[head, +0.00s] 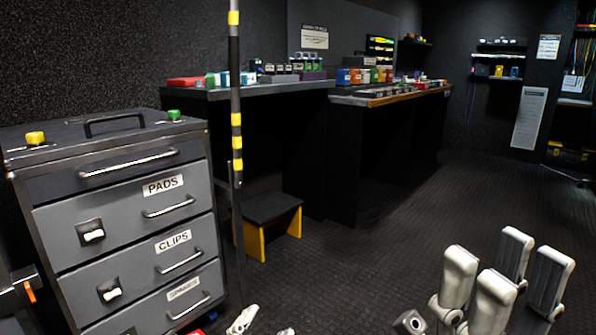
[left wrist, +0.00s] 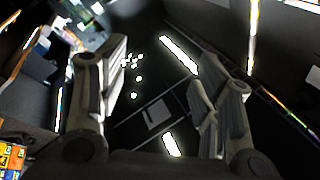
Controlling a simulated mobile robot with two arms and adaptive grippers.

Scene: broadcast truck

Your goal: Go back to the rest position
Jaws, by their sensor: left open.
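My left gripper (left wrist: 160,80) fills the left wrist view. Small pale pieces at the bottom edge of the head view may be part of the left gripper; I cannot tell.
A grey drawer cabinet (head: 125,213) with labelled drawers stands at the left. A black-and-yellow striped pole (head: 236,120) rises beside it. A low step stool (head: 270,208) and a loaded workbench (head: 395,95) stand behind. The floor (head: 440,205) at centre right is clear.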

